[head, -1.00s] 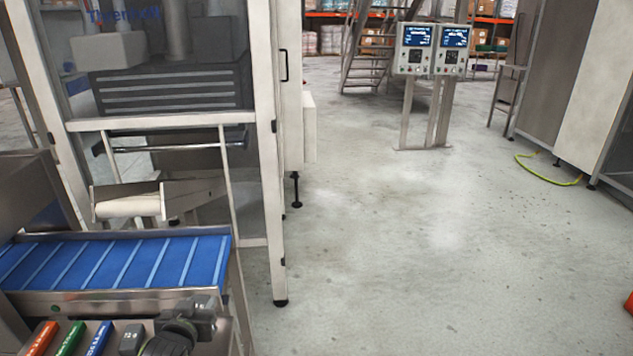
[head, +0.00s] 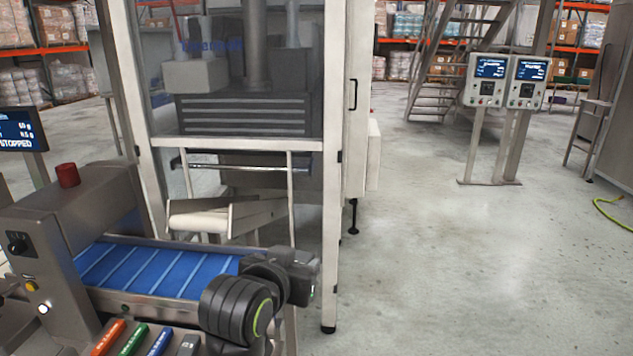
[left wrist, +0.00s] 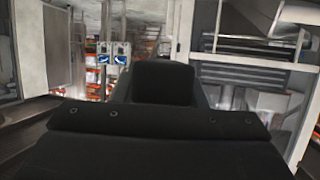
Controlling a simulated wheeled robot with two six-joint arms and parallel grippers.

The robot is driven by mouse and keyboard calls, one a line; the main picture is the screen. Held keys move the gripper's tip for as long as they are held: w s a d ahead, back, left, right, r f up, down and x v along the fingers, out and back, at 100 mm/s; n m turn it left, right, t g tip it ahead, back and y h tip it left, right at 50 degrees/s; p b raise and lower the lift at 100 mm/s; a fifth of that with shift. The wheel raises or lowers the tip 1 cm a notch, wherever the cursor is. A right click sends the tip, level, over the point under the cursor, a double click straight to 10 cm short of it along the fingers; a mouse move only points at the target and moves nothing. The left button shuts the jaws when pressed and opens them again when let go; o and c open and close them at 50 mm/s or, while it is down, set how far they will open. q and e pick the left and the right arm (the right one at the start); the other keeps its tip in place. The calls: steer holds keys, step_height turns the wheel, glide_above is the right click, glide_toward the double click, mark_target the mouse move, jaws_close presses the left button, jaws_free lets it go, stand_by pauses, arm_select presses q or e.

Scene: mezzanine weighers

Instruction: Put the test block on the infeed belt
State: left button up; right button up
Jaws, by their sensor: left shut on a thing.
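The infeed belt (head: 150,268) is blue with pale cross bars and runs across the lower left of the head view. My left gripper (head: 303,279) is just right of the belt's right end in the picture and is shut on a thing. I cannot make out that thing; the dark gripper body hides it. In the left wrist view a dark rounded shape (left wrist: 165,82) fills the middle, and I cannot tell if it is gripper or load. A small grey labelled block (head: 188,346) lies at the near edge beside colored sticks. My right gripper is not in view.
Red, green and blue sticks (head: 133,340) lie in front of the belt. A metal housing with a red button (head: 67,175) stands at the belt's left end. A framed, glazed machine (head: 330,200) rises behind the belt.

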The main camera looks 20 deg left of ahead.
arm_select(q)
steer(key=shift+a+f, duration=0.1)
